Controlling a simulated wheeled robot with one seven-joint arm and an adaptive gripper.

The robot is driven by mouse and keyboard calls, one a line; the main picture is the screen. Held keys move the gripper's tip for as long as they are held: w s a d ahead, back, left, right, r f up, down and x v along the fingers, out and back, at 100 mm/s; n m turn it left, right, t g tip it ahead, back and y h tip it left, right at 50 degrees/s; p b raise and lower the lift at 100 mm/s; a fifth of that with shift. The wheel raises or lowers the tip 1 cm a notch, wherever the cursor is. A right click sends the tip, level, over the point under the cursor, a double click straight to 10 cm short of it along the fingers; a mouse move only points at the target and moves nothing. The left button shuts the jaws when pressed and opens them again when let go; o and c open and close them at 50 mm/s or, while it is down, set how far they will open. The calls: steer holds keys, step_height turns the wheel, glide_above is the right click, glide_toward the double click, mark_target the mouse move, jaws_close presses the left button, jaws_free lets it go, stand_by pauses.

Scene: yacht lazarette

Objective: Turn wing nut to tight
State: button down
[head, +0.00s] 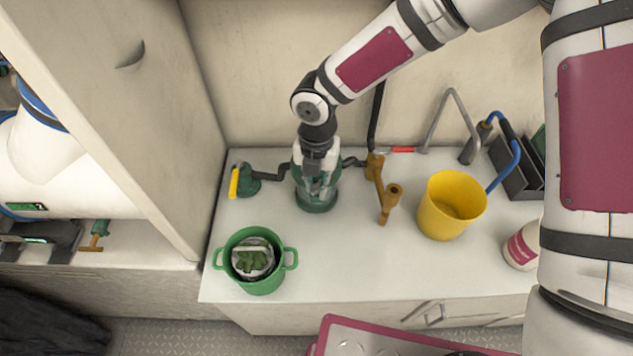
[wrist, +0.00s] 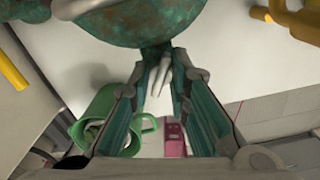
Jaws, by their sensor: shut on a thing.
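A sea strainer with a weathered green base (head: 317,206) and a clear body stands on the white counter. My gripper (head: 316,172) points down over its top, in the middle of the head view. In the wrist view the rounded green metal top (wrist: 130,20) of the strainer fills the upper edge. My gripper's fingers (wrist: 162,62) are closed around a small green part at its lower edge, which I take for the wing nut (wrist: 155,52). The fingers hide most of it, so I cannot tell which way its wings point.
A green two-handled bucket (head: 287,260) holding a weedy basket stands at the front left. A yellow-handled valve (head: 234,183) is left of the strainer. The front centre counter is clear.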

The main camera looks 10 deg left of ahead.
mark_target(317, 185)
steer(key=shift+d, duration=0.1)
stand_by(0.6)
steer(key=c, duration=1.5)
jaws_free()
step_height(317, 185, up, 12)
